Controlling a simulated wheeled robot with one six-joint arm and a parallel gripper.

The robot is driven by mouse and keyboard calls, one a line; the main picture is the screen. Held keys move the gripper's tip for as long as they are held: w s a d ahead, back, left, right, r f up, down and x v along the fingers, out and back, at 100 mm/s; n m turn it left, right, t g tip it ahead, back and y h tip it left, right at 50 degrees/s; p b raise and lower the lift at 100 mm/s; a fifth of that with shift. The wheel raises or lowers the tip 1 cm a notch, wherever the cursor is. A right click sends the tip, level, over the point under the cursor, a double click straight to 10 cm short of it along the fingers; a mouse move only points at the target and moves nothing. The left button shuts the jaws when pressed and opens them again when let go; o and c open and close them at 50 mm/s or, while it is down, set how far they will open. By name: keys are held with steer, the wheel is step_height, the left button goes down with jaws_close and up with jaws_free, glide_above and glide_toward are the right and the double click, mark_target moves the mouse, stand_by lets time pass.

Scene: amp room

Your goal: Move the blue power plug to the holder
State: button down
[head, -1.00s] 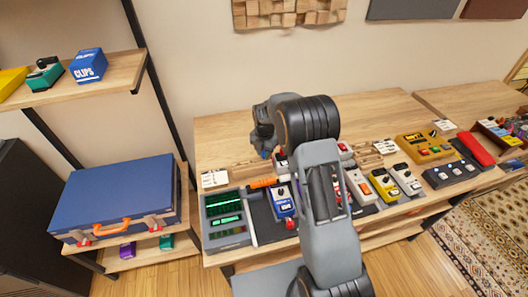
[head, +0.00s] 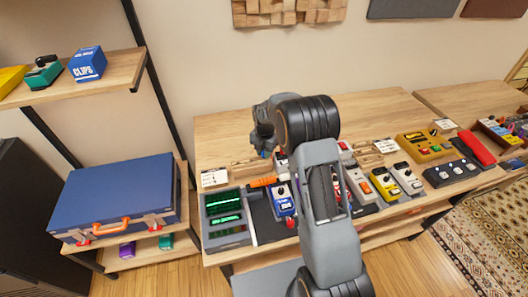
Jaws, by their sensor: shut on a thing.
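My gripper (head: 264,148) points down over the back part of the wooden bench, left of my arm's dark wrist joint. Its fingers are small and partly hidden. A small bit of blue, the blue power plug (head: 263,155), shows at the fingertips, and the gripper is shut on it. A low wooden block (head: 241,170), which may be the holder, lies on the bench beside a white card (head: 214,178), below and left of the gripper. I cannot tell whether the plug touches it. An orange piece (head: 262,182) lies in front of the block.
A grey device with green screens (head: 224,217), a blue pedal (head: 283,202) and several other pedals stand along the bench front. My arm hides part of this row. A blue case (head: 115,195) rests on the left shelf. The back of the bench is clear.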

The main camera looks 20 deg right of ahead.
stand_by(0.4)
steer(key=shift+c, duration=2.4)
jaws_free()
steer(key=shift+f, duration=0.1)
steer(key=shift+r+p, duration=2.05)
steer(key=shift+r, duration=1.5)
